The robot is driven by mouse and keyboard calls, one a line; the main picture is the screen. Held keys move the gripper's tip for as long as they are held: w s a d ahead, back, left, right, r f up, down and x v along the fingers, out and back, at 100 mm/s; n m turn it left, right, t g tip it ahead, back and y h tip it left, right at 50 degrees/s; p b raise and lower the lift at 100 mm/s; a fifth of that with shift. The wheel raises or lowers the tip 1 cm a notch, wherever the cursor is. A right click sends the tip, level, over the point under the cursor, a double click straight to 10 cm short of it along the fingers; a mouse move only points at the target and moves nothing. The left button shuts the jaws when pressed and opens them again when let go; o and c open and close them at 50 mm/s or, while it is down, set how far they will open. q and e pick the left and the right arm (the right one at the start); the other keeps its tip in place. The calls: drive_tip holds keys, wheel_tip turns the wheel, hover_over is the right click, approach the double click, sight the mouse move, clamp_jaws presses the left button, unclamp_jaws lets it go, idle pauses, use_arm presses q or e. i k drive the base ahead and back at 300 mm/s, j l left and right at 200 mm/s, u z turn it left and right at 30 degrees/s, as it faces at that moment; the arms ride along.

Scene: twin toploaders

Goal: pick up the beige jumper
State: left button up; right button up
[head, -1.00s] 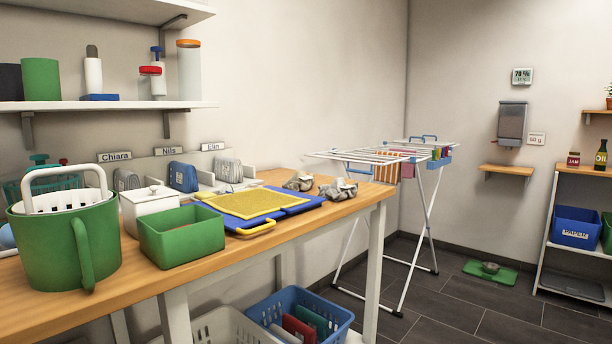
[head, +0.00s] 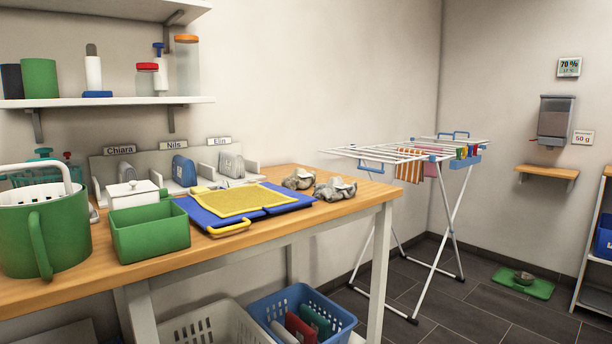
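I cannot make out a thing that is clearly a beige jumper. A yellow, textured flat piece (head: 236,200) lies on a blue folding board (head: 285,204) on the wooden table; I cannot tell if it is a garment. Two crumpled grey-beige items (head: 335,189) lie to the right of the board, near the table's far right end; what they are is unclear. Neither of my grippers is in view.
On the wooden table (head: 365,193) stand a green bucket (head: 42,235), a green open box (head: 150,236) and a white lidded box (head: 130,194). A blue basket (head: 338,316) is below. A drying rack (head: 445,200) with small cloths stands beyond the table. The dark floor right of it is mostly clear.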

sight(300, 178)
drive_tip(key=l+u, duration=0.35)
drive_tip(key=l, duration=0.75)
drive_tip(key=i+l+u, duration=0.1)
drive_tip(key=l, duration=0.25)
drive_tip(key=i+l+u, duration=0.1)
drive_tip(key=l, duration=0.25)
drive_tip(key=i+l+u, duration=0.1)
drive_tip(key=l, duration=0.25)
drive_tip(key=i+l, duration=0.1)
drive_tip(key=i, duration=0.4)
drive_tip(key=i+u, duration=0.1)
drive_tip(key=i, duration=0.45)
drive_tip(key=i+l, duration=0.15)
drive_tip(key=i, duration=0.35)
